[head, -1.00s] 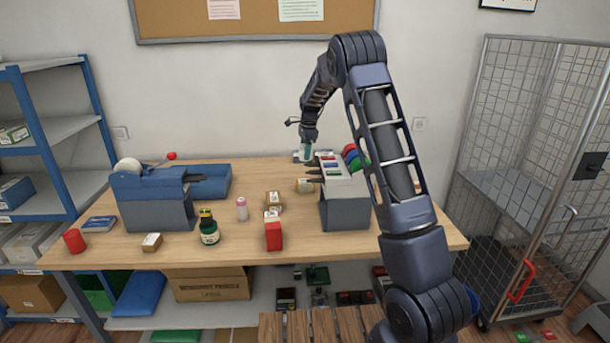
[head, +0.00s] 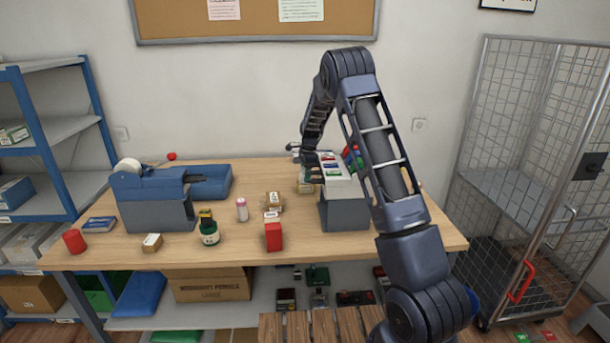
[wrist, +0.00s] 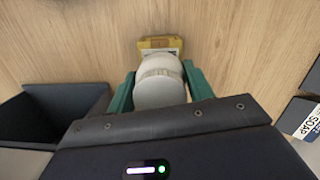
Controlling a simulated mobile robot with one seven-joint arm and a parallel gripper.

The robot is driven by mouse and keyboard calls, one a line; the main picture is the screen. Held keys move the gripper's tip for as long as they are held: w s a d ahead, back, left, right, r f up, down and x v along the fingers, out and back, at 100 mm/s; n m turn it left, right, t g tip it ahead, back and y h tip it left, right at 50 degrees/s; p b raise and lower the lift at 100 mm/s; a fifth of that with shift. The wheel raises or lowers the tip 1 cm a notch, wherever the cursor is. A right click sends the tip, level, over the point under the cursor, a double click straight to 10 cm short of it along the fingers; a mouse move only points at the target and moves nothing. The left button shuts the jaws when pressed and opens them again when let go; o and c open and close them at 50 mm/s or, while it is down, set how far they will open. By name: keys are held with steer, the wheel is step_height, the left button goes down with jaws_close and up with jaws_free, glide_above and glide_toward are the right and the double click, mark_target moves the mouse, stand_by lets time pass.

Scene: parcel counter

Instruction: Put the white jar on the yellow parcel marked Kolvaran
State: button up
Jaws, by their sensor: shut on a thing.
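My gripper (wrist: 160,88) is shut on the white jar (wrist: 160,68), with a green finger on each side of it in the wrist view. A yellow parcel (wrist: 158,43) with a pale label lies on the wooden counter just beyond the jar's far end in that view. The label's writing is too small to read. Part of a yellowish parcel (head: 305,188) shows below my gripper (head: 308,176) in the head view, left of the grey stand. The jar cannot be made out in the head view.
A grey stand (head: 344,210) with coloured boxes is close on the right. A box marked SOAP (wrist: 308,118) and a dark open bin (wrist: 70,105) flank the gripper.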

steer(key=shift+f, duration=0.2)
steer(key=o, duration=1)
steer(key=shift+r, duration=0.1)
